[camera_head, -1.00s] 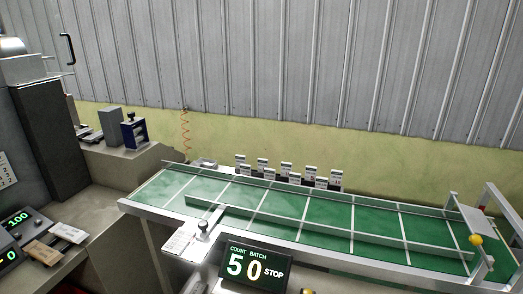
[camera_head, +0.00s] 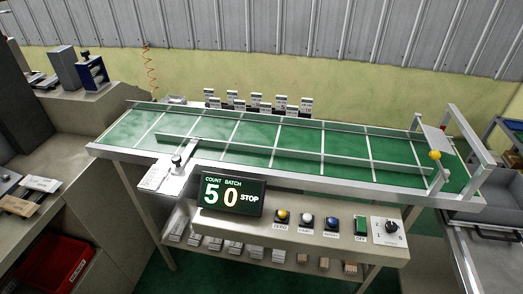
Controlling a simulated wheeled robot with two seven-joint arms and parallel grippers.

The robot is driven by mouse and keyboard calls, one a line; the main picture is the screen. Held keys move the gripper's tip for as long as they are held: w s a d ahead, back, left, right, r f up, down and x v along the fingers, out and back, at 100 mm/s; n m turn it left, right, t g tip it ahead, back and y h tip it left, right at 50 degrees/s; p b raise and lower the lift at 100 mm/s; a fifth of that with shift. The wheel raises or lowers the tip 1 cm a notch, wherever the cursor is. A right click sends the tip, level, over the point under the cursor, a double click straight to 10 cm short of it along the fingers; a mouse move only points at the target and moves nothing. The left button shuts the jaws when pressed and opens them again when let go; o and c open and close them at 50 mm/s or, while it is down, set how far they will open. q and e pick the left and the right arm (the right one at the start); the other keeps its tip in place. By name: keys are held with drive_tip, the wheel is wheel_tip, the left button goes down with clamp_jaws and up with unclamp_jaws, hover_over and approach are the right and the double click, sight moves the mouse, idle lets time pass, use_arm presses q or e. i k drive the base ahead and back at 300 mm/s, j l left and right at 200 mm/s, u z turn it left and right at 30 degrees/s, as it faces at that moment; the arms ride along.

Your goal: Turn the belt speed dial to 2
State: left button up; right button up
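The likely belt speed dial (camera_head: 391,227) is a black knob on a pale square plate at the right end of the control panel under the belt. Its markings are too small to read, so I cannot tell its setting. The green conveyor belt (camera_head: 290,142), marked with white cross lines, lies behind the panel. The display (camera_head: 232,194) reads COUNT 5, BATCH 0 and STOP. Neither of my grippers is in view.
Left of the dial are a green switch (camera_head: 361,226) and yellow, white and blue buttons (camera_head: 331,222). A metal frame (camera_head: 469,143) with a yellow knob stands at the belt's right end. Small packs lie on a shelf below. A red bin (camera_head: 54,262) is at lower left.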

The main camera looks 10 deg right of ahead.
sight(391, 227)
drive_tip(key=z, duration=1.4)
